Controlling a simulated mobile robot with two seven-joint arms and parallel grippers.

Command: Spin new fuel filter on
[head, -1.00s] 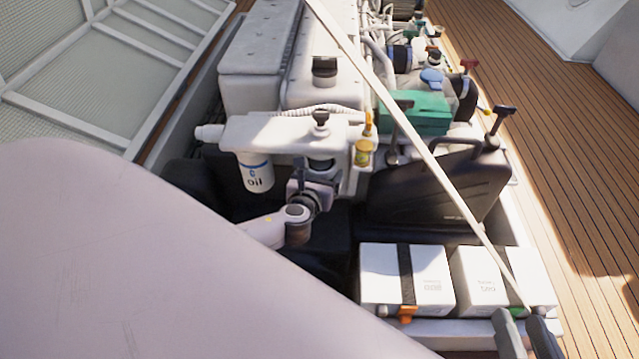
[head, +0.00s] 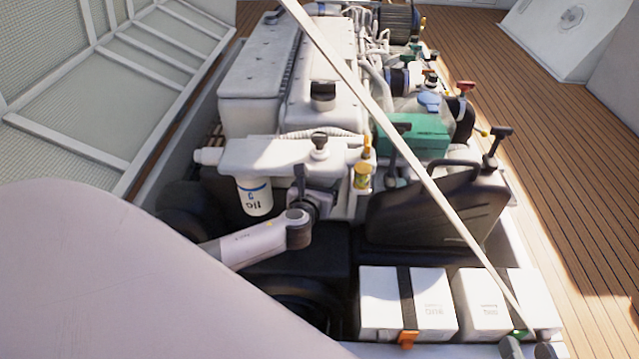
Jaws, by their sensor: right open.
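A white filter housing (head: 285,153) with a black-topped plunger (head: 319,142) runs across the near end of the engine. A white canister marked "oil" (head: 254,197) hangs under its left part. My left arm reaches in from the left, and its dark gripper (head: 312,197) is under the right part of the housing. I cannot tell whether its jaws are open or what they hold. A new fuel filter cannot be made out; the gripper and housing hide that spot. My right gripper (head: 527,347) shows only dark fingertips at the bottom right edge, apart and empty.
A small amber-bowled part (head: 362,176) is right of the left gripper. A black jerrycan (head: 435,213) and white batteries (head: 405,300) stand to the right. A pale rod (head: 400,145) slants across the view. The wooden deck (head: 580,180) at right is clear.

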